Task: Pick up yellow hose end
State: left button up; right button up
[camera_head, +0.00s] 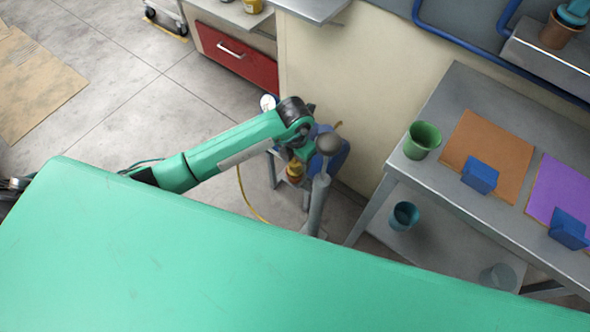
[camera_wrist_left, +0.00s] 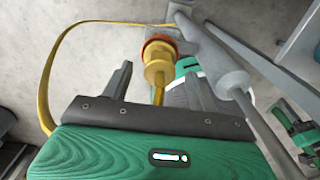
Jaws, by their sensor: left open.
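The yellow hose end (camera_head: 295,172) sits below my left wrist at a small grey stand in the head view, partly covered by the arm. In the left wrist view the hose end (camera_wrist_left: 158,66) is a stepped yellow piece with an orange-red ring. My left gripper (camera_wrist_left: 155,82) is open, with one dark finger on each side of the hose end in the picture. I see no clear contact. The thin yellow hose (camera_wrist_left: 52,75) loops along the left and top of that view. In the head view the fingers are hidden. My right gripper is not in view.
A grey post with a round knob (camera_head: 328,144) stands close right of my left wrist. A blue object (camera_head: 333,160) is behind it. A grey workbench (camera_head: 440,185) with a green cup (camera_head: 422,140) is to the right. Open floor (camera_head: 110,95) lies to the left.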

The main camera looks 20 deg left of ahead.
pick_arm(q)
jog(key=shift+w+f, duration=0.1)
jog(key=shift+f, duration=1.3)
jog(key=c, duration=1.1)
jog(key=shift+r, duration=0.1)
